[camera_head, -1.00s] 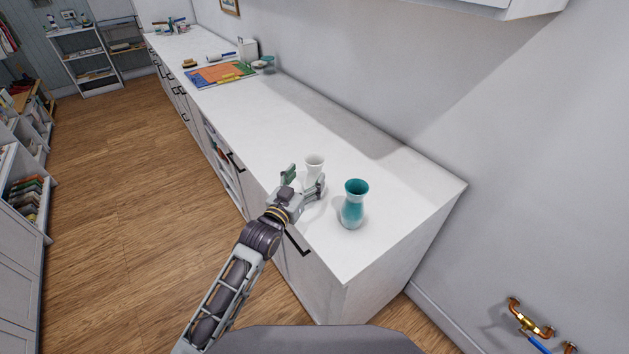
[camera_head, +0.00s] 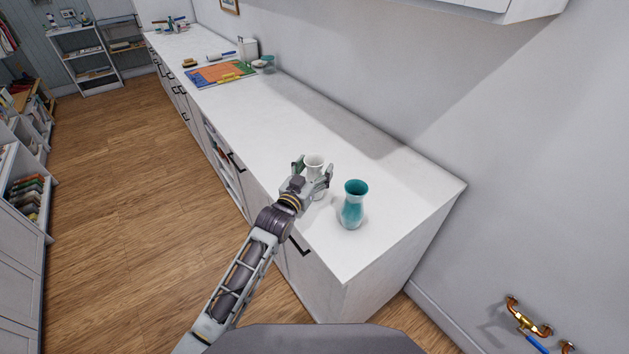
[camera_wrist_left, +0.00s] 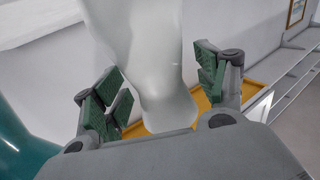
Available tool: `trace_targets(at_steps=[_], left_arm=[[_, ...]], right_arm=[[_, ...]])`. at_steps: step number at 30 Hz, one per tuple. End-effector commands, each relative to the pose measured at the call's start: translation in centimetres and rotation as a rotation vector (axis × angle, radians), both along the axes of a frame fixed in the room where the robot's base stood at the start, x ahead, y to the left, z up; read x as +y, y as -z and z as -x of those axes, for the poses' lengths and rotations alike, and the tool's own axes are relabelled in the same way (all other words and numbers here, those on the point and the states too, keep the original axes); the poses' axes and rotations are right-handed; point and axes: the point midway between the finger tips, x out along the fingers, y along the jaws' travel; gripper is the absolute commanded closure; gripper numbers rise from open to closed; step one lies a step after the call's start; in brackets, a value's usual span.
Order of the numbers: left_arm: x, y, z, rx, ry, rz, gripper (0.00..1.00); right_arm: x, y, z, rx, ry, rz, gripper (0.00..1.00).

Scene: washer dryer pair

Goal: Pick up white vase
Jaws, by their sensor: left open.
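The white vase (camera_head: 314,163) stands upright on the white counter near its front edge. My left gripper (camera_head: 314,176) is open around it, with one finger on each side; the gripper hides part of the vase body. In the left wrist view the vase (camera_wrist_left: 160,70) stands between the two green-padded fingers of the gripper (camera_wrist_left: 162,88). A gap shows beside the right finger; whether the left finger touches the vase I cannot tell. My right gripper is in neither view.
A teal vase (camera_head: 353,206) stands on the counter (camera_head: 395,190) just right of my left gripper; it also shows in the left wrist view (camera_wrist_left: 20,150). A colourful board (camera_head: 220,74) and small items lie at the far end. The counter's middle is clear.

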Motion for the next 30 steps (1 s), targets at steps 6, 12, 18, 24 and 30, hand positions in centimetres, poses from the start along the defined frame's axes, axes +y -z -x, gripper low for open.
trace_targets(at_steps=[6, 12, 18, 24, 30], left_arm=[[0.0, 0.03, 0.01, 0.0, 0.0, 0.0, 0.28], [0.01, 0.03, 0.02, 0.0, 0.0, 0.0, 0.29], [0.01, 0.03, 0.02, 0.0, 0.0, 0.0, 0.55], [0.02, 0.04, 0.02, 0.001, 0.0, 0.0, 0.8], [0.01, -0.09, 0.0, -0.002, 0.0, 0.001, 0.86]], right_arm=[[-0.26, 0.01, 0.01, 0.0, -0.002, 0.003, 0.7], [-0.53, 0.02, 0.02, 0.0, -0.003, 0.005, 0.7], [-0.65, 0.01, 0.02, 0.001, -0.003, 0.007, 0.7], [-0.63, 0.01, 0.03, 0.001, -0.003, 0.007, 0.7], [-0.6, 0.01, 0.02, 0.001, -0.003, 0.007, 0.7]])
